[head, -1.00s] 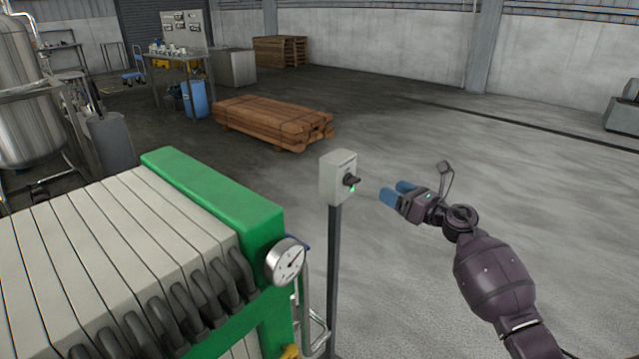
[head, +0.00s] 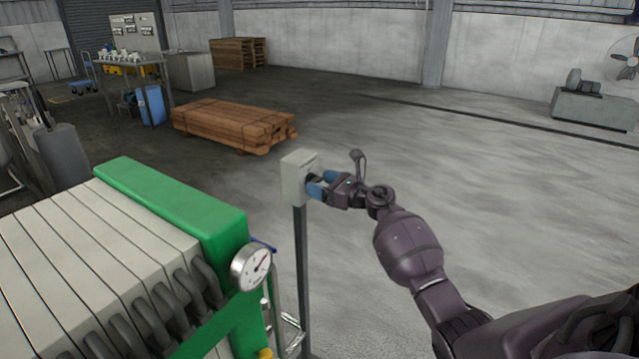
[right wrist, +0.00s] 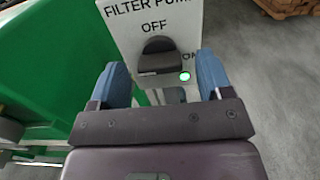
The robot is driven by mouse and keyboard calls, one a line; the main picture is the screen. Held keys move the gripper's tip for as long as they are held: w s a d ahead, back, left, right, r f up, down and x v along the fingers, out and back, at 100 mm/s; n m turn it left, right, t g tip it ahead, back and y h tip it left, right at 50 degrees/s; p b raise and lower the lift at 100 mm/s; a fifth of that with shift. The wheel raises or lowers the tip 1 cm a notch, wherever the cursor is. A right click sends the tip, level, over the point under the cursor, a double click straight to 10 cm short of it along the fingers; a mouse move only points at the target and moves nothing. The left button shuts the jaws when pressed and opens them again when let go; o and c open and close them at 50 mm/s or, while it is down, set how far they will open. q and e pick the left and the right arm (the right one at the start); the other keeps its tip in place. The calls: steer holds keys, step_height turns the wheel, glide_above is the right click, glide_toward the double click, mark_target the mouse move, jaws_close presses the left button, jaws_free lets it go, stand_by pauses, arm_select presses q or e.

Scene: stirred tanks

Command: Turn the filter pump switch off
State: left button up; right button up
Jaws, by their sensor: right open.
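The filter pump switch box (head: 297,178) is a pale grey box on a dark post. In the right wrist view its face (right wrist: 185,14) reads "FILTER PUM…", with "OFF" above the knob and "ON" to its right, partly hidden. The black knob (right wrist: 158,58) has its broad handle lying crosswise, and a green light (right wrist: 184,76) glows beside it. My right gripper (head: 318,184) is open at the box's face. In the right wrist view its two blue fingers (right wrist: 163,85) stand either side of the knob, with gaps. My left gripper is not in view.
The green and white filter press (head: 180,200) with a round gauge (head: 251,267) stands close left of the post. Pipes (head: 285,320) run beside the post's foot. A timber stack (head: 232,124) lies behind. The floor to the right is open.

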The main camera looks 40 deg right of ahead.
steer(key=shift+w+a, duration=0.2)
steer(key=shift+w, duration=0.2)
steer(key=c, duration=0.9)
